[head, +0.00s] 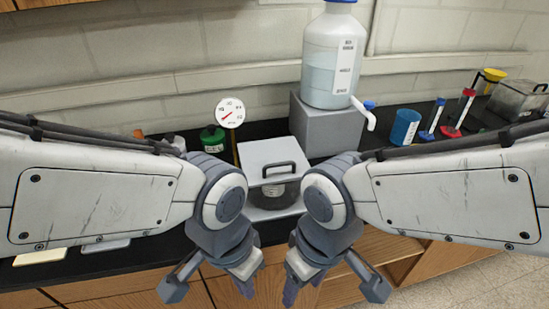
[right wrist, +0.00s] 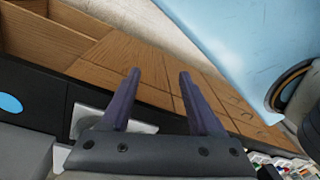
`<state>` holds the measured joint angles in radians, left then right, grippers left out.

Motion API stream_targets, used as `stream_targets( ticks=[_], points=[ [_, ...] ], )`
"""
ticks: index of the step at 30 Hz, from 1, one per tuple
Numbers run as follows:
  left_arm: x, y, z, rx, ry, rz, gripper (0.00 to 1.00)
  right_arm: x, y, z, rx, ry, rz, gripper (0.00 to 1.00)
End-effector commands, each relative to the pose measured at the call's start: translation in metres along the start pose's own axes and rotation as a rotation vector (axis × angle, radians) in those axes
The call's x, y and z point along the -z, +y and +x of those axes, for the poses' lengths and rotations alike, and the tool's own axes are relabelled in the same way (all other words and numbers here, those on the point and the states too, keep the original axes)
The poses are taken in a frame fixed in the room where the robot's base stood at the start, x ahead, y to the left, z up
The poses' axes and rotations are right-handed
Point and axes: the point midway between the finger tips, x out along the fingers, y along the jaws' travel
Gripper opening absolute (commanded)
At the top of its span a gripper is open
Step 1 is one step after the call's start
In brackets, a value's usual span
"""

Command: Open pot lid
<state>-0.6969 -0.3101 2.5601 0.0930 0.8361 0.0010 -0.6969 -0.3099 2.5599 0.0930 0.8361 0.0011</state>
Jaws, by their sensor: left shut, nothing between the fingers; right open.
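The pot lid (head: 262,153) is a flat, light grey square plate with a black bar handle (head: 279,169) on top. It covers a dark, rounded pot (head: 262,196), partly hidden by my arms, on a light grey base on the black counter. My left gripper (head: 246,288) is shut and empty, in front of the counter edge and nearer than the pot. My right gripper (head: 300,287) is beside it, also short of the pot. In the right wrist view the right gripper (right wrist: 158,76) has its two purple fingers apart with nothing between them. Neither gripper touches the lid.
A large bottle (head: 334,60) with a spout stands on a grey block (head: 326,128) behind the pot. A round dial gauge (head: 230,112) and a green container (head: 212,138) stand left. A blue beaker (head: 405,127) and coloured cylinders stand right. Wooden cabinets (head: 405,256) are below.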

Motion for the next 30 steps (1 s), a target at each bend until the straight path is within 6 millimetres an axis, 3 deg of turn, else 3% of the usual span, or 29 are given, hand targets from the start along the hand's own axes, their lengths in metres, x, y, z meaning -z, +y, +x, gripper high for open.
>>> stream_targets(
  ticks=[5, 8, 11, 15, 19, 24, 30],
  points=[
    [0.000, 0.000, -0.002, 0.000, 0.000, 0.000, 0.00, 0.017, 0.003, -0.009, -0.005, 0.010, -0.056, 0.45],
    [0.000, 0.000, -0.004, 0.000, 0.000, 0.000, 0.00, 0.054, 0.013, -0.026, -0.019, 0.028, -0.193, 0.45],
    [0.001, 0.001, -0.008, 0.000, 0.000, 0.000, 0.00, 0.105, 0.033, -0.049, -0.048, 0.045, -0.398, 0.45],
    [0.001, 0.001, -0.012, 0.000, 0.000, -0.001, 0.00, 0.173, 0.074, -0.079, -0.105, 0.055, -0.708, 0.45],
    [0.001, 0.001, -0.015, 0.000, 0.000, -0.001, 0.00, 0.217, 0.112, -0.099, -0.155, 0.046, -0.945, 0.45],
    [0.001, 0.001, -0.017, 0.000, 0.000, -0.001, 0.00, 0.245, 0.143, -0.112, -0.196, 0.029, -1.127, 0.45],
    [0.001, 0.001, -0.019, 0.000, 0.000, -0.001, 0.00, 0.252, 0.151, -0.105, -0.204, 0.022, -1.175, 0.45]
  ],
)
